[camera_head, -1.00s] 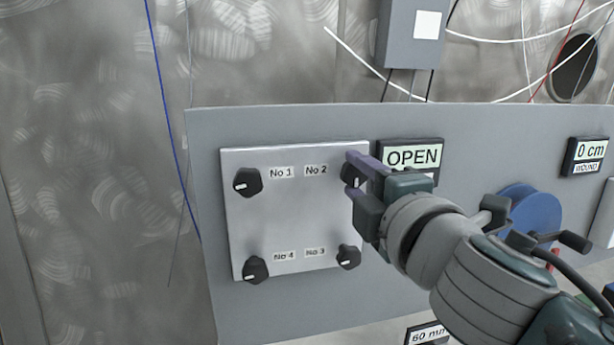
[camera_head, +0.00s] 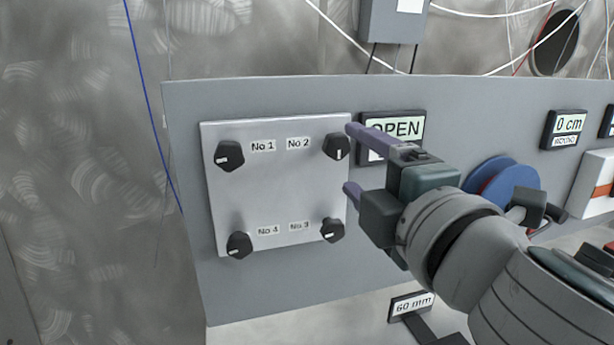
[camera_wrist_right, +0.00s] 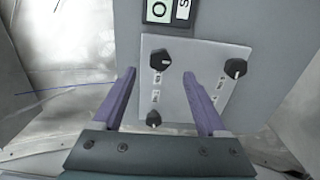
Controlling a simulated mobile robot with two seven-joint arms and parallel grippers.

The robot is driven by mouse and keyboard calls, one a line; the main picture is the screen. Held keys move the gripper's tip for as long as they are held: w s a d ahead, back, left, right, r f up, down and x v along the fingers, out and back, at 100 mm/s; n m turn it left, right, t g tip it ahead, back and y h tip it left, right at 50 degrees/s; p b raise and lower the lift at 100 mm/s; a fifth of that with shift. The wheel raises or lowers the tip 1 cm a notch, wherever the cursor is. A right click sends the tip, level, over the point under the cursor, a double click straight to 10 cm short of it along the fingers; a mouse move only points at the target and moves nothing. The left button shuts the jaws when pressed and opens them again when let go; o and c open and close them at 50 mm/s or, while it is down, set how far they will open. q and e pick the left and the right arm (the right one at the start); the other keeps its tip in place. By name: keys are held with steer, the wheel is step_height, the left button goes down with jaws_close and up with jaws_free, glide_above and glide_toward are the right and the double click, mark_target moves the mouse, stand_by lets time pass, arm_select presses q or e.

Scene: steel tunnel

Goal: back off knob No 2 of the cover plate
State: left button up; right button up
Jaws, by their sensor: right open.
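The cover plate (camera_head: 280,190) is a light grey square with a black knob at each corner. Knob No 2 (camera_head: 336,146) is at its top right, its white mark pointing down; in the right wrist view it is the upper left knob (camera_wrist_right: 160,62). My right gripper (camera_head: 352,160) is open and empty, its purple fingers apart and clear of knob No 2, just to its right in the head view. Both fingers also show in the right wrist view (camera_wrist_right: 160,80). My left gripper is in neither view.
An OPEN sign (camera_head: 398,128) is right of the plate, partly behind my gripper. A blue reel (camera_head: 503,184) and a 0 cm sign (camera_head: 568,124) are farther right.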

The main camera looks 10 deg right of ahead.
steer(key=shift+s+d+b, duration=0.1)
steer(key=shift+s+b, duration=0.2)
steer(key=shift+s, duration=1.9)
steer(key=s+d+f+m+g+h, duration=0.3)
steer(key=s+d+f+m+g, duration=0.3)
steer(key=s+f+m+g, duration=0.4)
steer(key=s+a+f+m+g+y, duration=0.1)
steer(key=s+a+f+m+g, duration=0.2)
steer(key=s, duration=0.4)
steer(key=s+f+m+g+y, duration=0.2)
steer(key=s+f+m, duration=0.15)
steer(key=s, duration=0.25)
step_height(320, 180, up, 32)
steer(key=p, duration=3.2)
steer(key=shift+w+t, duration=0.3)
steer(key=shift+w, duration=0.1)
